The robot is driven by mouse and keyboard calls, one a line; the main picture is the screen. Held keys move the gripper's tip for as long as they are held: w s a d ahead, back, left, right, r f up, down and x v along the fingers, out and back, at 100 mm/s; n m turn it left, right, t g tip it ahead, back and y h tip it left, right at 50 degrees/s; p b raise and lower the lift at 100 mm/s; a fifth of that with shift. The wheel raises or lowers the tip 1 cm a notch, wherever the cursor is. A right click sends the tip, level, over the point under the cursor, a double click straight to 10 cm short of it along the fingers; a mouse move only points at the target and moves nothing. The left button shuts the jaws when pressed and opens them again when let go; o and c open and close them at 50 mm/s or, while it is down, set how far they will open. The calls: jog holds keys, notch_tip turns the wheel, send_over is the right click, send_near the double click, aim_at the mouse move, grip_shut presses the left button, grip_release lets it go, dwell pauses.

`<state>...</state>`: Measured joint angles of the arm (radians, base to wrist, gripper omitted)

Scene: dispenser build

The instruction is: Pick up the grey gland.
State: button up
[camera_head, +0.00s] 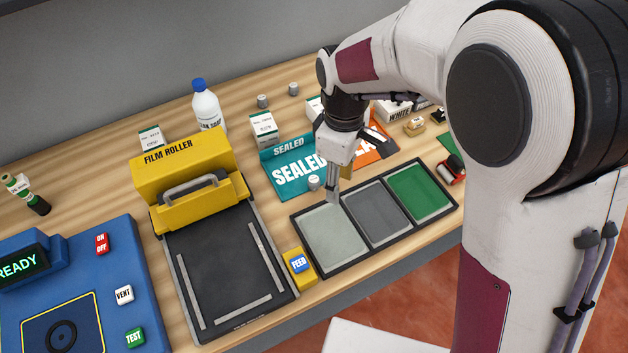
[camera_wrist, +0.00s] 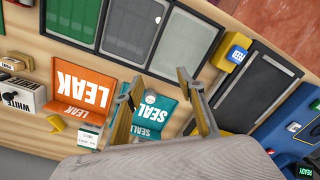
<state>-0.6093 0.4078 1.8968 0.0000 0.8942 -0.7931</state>
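Several small pale grey round pieces are in view, and I cannot tell for sure which is the grey gland. One pale grey piece (camera_head: 314,183) sits at the front edge of the teal SEALED mat (camera_head: 283,181); it also shows in the wrist view (camera_wrist: 150,99). Two grey cylinders stand at the back, one left (camera_head: 263,101) and one right (camera_head: 293,89). My gripper (camera_head: 333,194) points down above the back edge of the tray's light grey section, just right of the mat piece. In the wrist view my gripper (camera_wrist: 160,76) has its fingers apart with nothing between them.
The orange LEAK mat (camera_head: 372,150), small cartons and a white bottle (camera_head: 207,108) stand behind.

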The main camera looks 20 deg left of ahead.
aim_at(314, 179)
jog(key=w+a+f+n, duration=0.1)
jog(key=a+n, duration=0.1)
jog(key=w+a+n, duration=0.2)
jog(key=w+a+f+n, duration=0.1)
jog(key=a+n, duration=0.1)
jog(key=n, duration=0.1)
jog(key=shift+w+a+f, duration=0.1)
jog(key=shift+w+f, duration=0.2)
jog(key=shift+f, duration=0.05)
jog(key=shift+w+a+r+n, duration=0.15)
jog(key=shift+w+r+n, duration=0.05)
jog(key=shift+n, duration=1.5)
jog(key=shift+f, duration=1.25)
jog(key=shift+a+f, duration=0.1)
jog(key=shift+a+f, duration=0.2)
jog(key=shift+f, duration=2.3)
